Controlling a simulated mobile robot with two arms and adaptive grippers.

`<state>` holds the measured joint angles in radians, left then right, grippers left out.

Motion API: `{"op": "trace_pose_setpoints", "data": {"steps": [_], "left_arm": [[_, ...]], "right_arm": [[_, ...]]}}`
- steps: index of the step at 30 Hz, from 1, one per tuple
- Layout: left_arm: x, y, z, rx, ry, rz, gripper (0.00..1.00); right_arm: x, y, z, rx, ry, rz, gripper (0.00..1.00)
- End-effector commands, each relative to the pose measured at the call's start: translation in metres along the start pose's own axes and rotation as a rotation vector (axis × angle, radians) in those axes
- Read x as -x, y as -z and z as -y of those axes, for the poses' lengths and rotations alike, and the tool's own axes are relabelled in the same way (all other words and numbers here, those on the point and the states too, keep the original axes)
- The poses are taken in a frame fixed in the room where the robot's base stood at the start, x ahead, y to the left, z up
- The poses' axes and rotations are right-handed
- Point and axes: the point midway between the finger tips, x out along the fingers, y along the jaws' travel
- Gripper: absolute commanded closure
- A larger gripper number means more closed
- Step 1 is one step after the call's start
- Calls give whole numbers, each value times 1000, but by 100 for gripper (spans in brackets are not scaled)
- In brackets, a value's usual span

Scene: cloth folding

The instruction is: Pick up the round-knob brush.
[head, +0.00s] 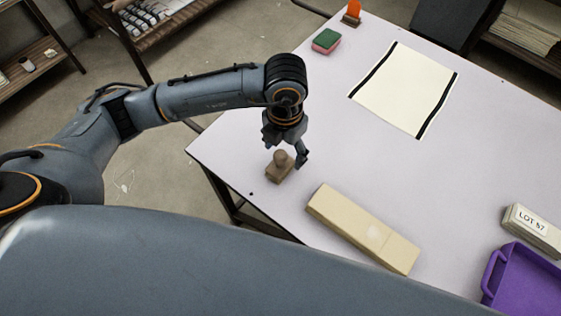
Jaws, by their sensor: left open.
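The round-knob brush (279,170) is a small brown block with a rounded knob on top. It stands on the white table (440,185) near its left corner. My left gripper (285,150) points down over the brush, its jaws open. One finger shows just right of the knob. Whether the fingers touch the knob cannot be told from this angle. My right gripper is not in view.
A long tan block (350,222) lies right of the brush. A cream cloth with black bands (405,85), a green and pink sponge (326,41) and an orange item (353,10) lie farther back. A purple tray (492,275) and a LOT 57 box (533,228) stand at right.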

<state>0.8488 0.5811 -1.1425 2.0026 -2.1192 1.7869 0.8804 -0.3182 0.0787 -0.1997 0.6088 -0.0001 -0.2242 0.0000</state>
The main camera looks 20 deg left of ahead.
Motion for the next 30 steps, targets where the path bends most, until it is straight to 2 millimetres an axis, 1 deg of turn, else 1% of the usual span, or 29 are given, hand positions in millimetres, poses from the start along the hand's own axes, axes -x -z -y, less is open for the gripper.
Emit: {"op": "trace_pose_setpoints", "data": {"steps": [5,7,9,12,15,18,23,24,26,27,29,30], "left_arm": [[-12,2,-1,0,-1,-2,30],[-19,4,-3,2,-1,-4,30],[-30,8,-5,2,-1,-5,30],[-46,9,-6,1,-1,-4,30],[-56,8,-5,1,0,-2,30],[-60,8,-5,0,0,-1,30],[-60,8,-5,-1,0,0,30],[-60,8,-5,-1,0,0,34],[-59,8,-5,-1,0,0,46],[-59,8,-5,-1,0,0,55],[-59,8,-5,-1,0,0,67],[-59,8,-5,-1,0,0,75]], "right_arm": [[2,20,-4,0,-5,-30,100],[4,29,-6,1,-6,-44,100],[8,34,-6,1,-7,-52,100],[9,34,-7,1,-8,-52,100],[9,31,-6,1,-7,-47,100],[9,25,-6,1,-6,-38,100],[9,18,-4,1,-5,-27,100],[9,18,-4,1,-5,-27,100],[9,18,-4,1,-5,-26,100],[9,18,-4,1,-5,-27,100],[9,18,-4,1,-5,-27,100],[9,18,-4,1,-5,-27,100]]}}
